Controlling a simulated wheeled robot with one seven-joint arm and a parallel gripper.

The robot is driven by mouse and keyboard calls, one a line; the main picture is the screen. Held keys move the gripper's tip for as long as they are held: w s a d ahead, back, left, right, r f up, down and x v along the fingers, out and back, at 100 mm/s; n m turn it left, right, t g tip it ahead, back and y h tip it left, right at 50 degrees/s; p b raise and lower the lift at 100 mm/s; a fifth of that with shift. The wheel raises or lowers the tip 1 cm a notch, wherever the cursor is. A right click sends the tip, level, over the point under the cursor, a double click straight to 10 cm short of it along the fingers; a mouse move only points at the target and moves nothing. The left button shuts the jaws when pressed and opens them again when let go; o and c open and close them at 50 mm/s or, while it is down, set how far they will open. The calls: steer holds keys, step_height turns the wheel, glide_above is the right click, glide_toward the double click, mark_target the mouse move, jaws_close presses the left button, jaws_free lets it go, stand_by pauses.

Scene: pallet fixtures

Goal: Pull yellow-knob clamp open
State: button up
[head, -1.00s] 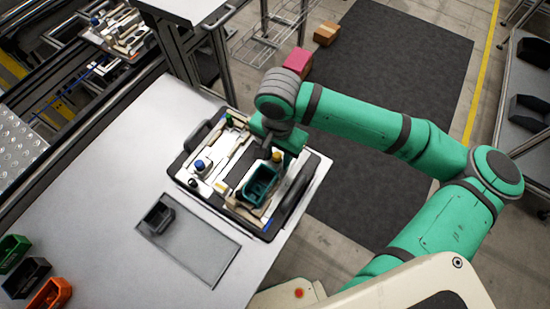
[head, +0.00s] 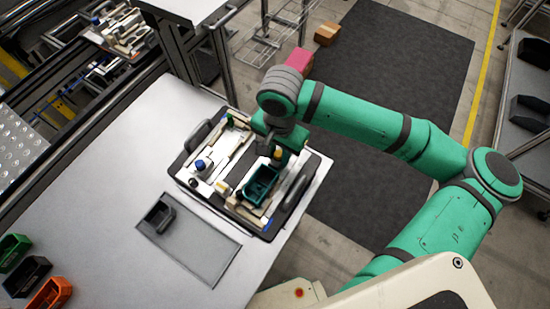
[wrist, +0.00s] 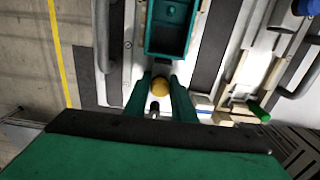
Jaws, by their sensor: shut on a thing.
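The clamp's yellow knob (head: 277,153) stands at the upper right end of the teal bin (head: 262,184) on the pallet fixture (head: 183,178). In the wrist view the yellow knob (wrist: 160,88) sits between the two green fingers of my gripper (wrist: 161,95), which are shut on it. My gripper (head: 279,146) comes from above in the head view and partly hides the clamp there. A metal rod shows below the knob in the wrist view. The teal bin (wrist: 172,28) lies just beyond the fingertips, apart from them.
The fixture also carries a blue knob (head: 200,164) and a green knob (head: 229,121), with raised dark handles at its sides. Several small bins stand at the table's lower left. The table's middle is clear.

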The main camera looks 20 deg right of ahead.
steer(key=shift+w+d, duration=0.65)
steer(key=shift+d, duration=0.1)
steer(key=o, duration=0.8)
steer(key=shift+r, duration=0.1)
steer(key=shift+r, duration=3.9)
